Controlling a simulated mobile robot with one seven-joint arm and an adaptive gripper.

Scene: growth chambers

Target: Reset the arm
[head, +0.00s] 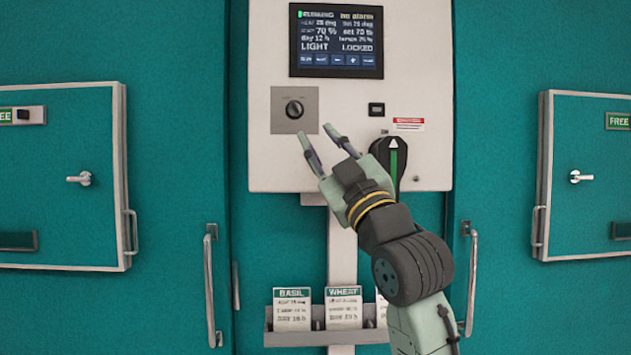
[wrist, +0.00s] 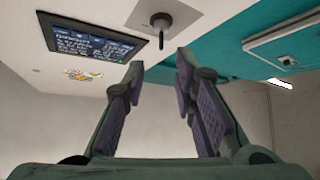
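My arm reaches up from the lower right in the head view. My gripper (head: 318,144) is in front of the white control panel (head: 262,165), just below the black knob (head: 294,109) on its grey plate. Its two fingers are spread apart with nothing between them. In the wrist view my gripper (wrist: 160,72) is also open and empty, and the knob (wrist: 160,22) shows beyond the fingertips, apart from them. My arm hides part of the panel's lower edge and some of the card rack.
A display (head: 336,41) reads RUNNING and LOCKED. A black rotary handle with a green stripe (head: 394,160) sits right of my gripper, partly hidden. Teal doors with handles (head: 209,285) flank the panel. A rack (head: 290,339) below holds BASIL and WHEAT cards.

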